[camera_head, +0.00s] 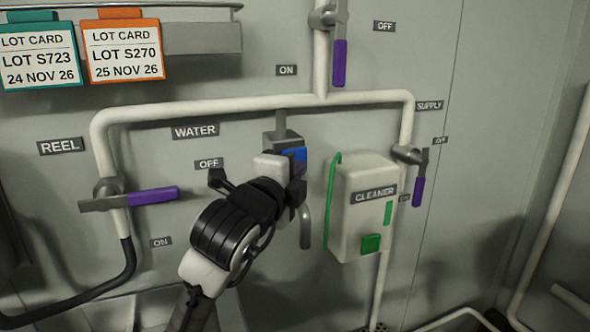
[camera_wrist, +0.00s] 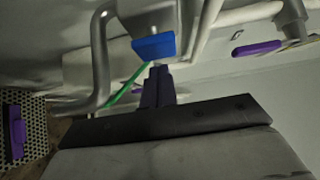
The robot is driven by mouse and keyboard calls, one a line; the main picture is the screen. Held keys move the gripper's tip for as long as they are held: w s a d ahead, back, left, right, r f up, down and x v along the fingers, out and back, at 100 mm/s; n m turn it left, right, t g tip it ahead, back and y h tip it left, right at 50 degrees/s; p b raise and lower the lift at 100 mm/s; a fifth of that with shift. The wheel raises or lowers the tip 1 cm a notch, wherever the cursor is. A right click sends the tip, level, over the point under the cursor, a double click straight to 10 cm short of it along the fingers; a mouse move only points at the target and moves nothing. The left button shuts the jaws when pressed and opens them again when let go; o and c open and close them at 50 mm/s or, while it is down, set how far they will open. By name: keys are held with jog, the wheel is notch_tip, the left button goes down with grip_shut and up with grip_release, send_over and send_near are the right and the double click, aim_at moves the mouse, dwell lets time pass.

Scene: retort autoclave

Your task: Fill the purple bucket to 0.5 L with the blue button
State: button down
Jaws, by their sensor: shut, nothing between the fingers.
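The blue button (camera_head: 295,154) is on the front of the grey water dispenser below the WATER pipe. It also shows in the wrist view (camera_wrist: 153,46). My gripper (camera_head: 297,186) is in front of the dispenser, and my arm hides part of it. In the wrist view my shut, empty fingers (camera_wrist: 157,82) point at the button's lower edge; I cannot tell whether they touch it. The dispenser's curved grey spout (camera_head: 305,228) hangs beside my gripper. A purple thing (camera_wrist: 17,132) shows at the left of the wrist view over a perforated surface; I cannot tell whether it is the bucket.
A white CLEANER box (camera_head: 352,222) with a green button (camera_head: 370,243) is close on the right. Purple-handled valves are at the left (camera_head: 153,196), top (camera_head: 339,62) and right (camera_head: 418,192). Lot cards (camera_head: 124,52) hang at upper left.

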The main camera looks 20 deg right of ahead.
jog(key=shift+w, duration=0.65)
jog(key=shift+w+a+b, duration=0.15)
jog(key=shift+w+b, duration=0.2)
jog(key=shift+w, duration=0.7)
jog(key=shift+w+a+r, duration=0.1)
jog(key=shift+r, duration=0.05)
dwell(2.7)
